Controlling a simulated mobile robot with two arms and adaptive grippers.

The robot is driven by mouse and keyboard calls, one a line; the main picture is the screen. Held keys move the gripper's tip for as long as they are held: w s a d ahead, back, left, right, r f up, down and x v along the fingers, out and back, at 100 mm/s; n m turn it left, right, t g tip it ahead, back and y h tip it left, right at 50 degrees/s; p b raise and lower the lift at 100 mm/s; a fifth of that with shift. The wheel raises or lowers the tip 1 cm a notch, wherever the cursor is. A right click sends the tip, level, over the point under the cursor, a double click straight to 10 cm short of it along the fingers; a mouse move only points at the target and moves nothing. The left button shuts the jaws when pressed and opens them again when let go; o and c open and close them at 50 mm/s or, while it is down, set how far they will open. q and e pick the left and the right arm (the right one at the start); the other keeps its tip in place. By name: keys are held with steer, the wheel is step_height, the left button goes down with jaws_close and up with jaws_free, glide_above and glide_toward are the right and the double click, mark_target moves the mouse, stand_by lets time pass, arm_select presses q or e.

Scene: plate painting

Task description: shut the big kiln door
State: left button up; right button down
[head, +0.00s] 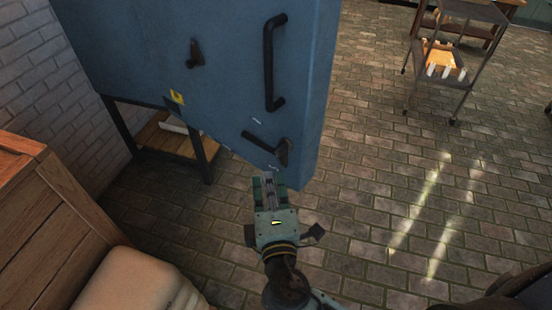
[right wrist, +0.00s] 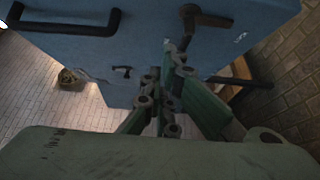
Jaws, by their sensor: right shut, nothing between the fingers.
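The big kiln door (head: 230,80) is a thick blue panel at the upper left of the head view. It carries a long black bar handle (head: 269,62), a black lever latch (head: 268,145) near its lower corner and a small dark knob (head: 195,53). I cannot tell from here how far it stands from its frame. My right gripper (head: 268,178) is shut and empty just below the latch, pointing at the lower corner. In the right wrist view its fingers (right wrist: 172,62) overlap the blue door (right wrist: 145,50); contact is unclear. My left gripper is not in view.
A black-legged stand (head: 205,158) with a wooden shelf is under the kiln, by a white brick wall (head: 30,70). A wooden crate (head: 40,225) and a pale sack (head: 135,282) are at lower left. A metal cart (head: 470,60) stands at upper right. The brick floor (head: 400,160) between is clear.

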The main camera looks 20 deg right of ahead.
mark_target(276, 152)
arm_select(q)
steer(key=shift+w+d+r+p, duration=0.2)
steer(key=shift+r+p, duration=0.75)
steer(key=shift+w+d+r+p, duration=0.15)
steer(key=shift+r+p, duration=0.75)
arm_select(e)
steer(key=shift+w+d+r, duration=0.1)
steer(key=shift+w+d, duration=0.75)
steer(key=shift+w, duration=1.25)
steer(key=shift+w+d+r, duration=0.1)
steer(key=shift+w+d, duration=0.75)
steer(key=shift+w, duration=1.2)
steer(key=shift+w+d+r, duration=0.1)
steer(key=shift+w+d, duration=0.75)
steer(key=shift+w, duration=1.25)
steer(key=shift+d, duration=0.1)
